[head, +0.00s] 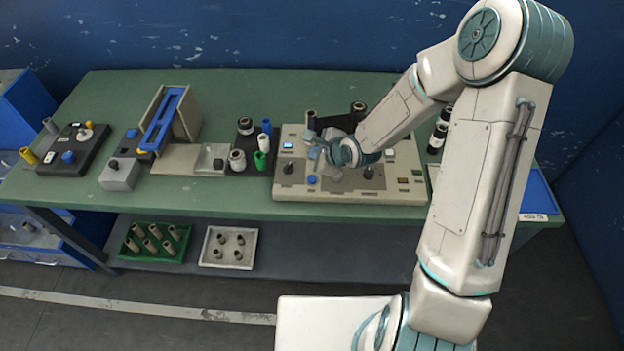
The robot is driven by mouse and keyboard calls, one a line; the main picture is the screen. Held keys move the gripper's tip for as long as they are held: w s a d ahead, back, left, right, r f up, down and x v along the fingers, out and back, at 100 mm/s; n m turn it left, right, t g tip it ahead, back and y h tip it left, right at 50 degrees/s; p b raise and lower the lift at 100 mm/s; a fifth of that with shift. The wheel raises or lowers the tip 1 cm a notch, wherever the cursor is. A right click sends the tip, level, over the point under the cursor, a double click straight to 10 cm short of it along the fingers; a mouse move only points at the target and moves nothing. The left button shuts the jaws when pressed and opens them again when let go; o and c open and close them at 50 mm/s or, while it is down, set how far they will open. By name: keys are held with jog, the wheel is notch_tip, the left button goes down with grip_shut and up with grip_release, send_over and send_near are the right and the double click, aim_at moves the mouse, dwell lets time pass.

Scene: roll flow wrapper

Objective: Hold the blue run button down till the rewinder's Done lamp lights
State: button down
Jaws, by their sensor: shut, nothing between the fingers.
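The rewinder (395,191) is a beige panel-topped machine at the right middle of the green bench. A round blue button (312,180) sits near its front edge, left of a black knob (370,171). My gripper (313,148) is shut and empty over the left part of the panel, behind the blue button in the picture and apart from it. My wrist and forearm hide part of the panel's middle. A small square on the panel (288,145) shows bright blue. Several small marks lie on the panel; I cannot tell which is the Done lamp or whether it is lit.
Dark rolls stand at the rewinder's back (358,108) and to its right (438,138). Left of it is a black rack (243,127) with bottles and rolls. A blue-railed wrapper stand (165,120) and a black fixture (70,145) stand farther left on the bench (235,205).

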aim_at(315, 181)
notch_tip(315, 181, down, 7)
jog(key=b, duration=0.6)
jog(key=shift+f, duration=0.2)
jog(key=shift+f+b, duration=0.35)
dwell(1.3)
jog(key=shift+f, duration=0.4)
